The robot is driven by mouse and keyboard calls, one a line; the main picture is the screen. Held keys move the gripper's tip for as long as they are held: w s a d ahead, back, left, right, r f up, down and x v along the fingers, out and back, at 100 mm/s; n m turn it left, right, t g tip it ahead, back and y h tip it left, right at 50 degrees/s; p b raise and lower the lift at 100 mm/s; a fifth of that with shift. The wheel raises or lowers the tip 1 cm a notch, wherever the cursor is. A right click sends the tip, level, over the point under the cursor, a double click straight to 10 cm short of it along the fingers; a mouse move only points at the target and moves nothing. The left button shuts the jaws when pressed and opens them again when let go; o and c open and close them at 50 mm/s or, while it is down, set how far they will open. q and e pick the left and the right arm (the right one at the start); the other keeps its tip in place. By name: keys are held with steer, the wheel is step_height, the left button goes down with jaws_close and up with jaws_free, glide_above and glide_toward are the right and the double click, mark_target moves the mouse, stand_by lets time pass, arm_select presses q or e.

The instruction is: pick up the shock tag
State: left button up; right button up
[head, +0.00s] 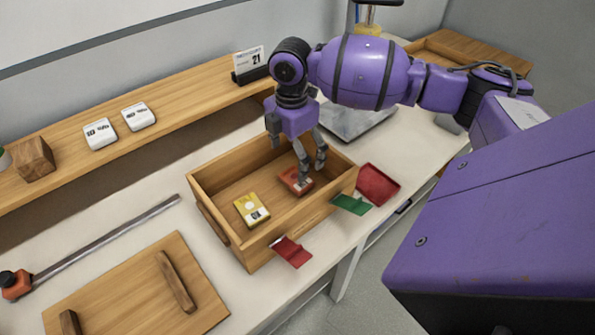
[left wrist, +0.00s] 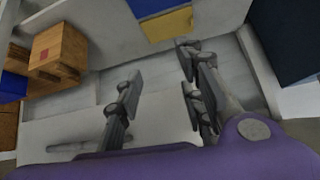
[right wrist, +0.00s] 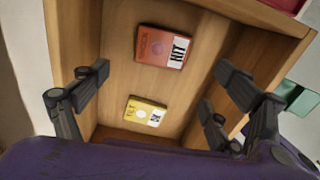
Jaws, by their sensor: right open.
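The orange-red tag, apparently the shock tag (head: 291,184), lies flat in the open wooden box (head: 207,192). In the right wrist view its white end reads "HIT" (right wrist: 162,47). A yellow tag (head: 251,209) lies in the same box, apart from it; it also shows in the right wrist view (right wrist: 145,115). My right gripper (head: 303,160) reaches down into the box, over the red tag, partly covering it in the head view. Its fingers are spread, with nothing between them (right wrist: 160,78). My left gripper (left wrist: 160,75) is open and empty, away from the box.
A wooden lid with handles (head: 135,295) and a long metal bar (head: 105,237) lie left of the box. Red (head: 291,251) and green (head: 351,204) pieces and a red tray (head: 378,184) sit by its near and right sides. A shelf (head: 180,113) runs behind.

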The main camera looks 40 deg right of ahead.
mark_target(296, 178)
steer(key=shift+w+d+f, duration=0.1)
steer(key=shift+w+d, duration=0.3)
steer(key=shift+f, duration=0.85)
steer(key=shift+s+f, duration=0.2)
steer(key=shift+f, duration=0.35)
steer(key=f, duration=0.4)
steer(key=shift+s+d+f, duration=0.1)
steer(key=shift+s+f, duration=0.15)
steer(key=shift+f, duration=0.15)
steer(key=c, duration=1)
